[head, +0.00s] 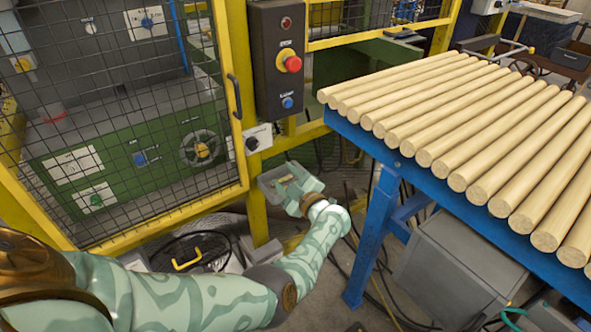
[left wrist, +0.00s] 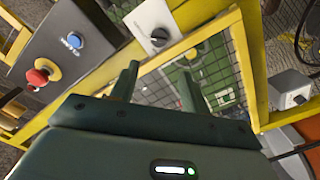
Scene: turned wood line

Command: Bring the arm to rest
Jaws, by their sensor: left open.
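My left arm (head: 215,300) comes in from the lower left and reaches across the front of the yellow-framed machine guard. My left gripper (head: 287,183) is in front of the guard's lower right corner, below the dark control box and left of the blue table. In the left wrist view its two fingers (left wrist: 158,78) stand apart, with nothing between them; the guard mesh shows beyond. My right arm and gripper are not in view.
The control box (head: 273,100) carries a red stop button (head: 292,64) and a blue button. A blue table (head: 374,150) bears several turned wood rods (head: 480,145), with a grey cabinet (head: 450,270) beneath. A mesh guard door (head: 243,150) stands left. Cables lie on the floor.

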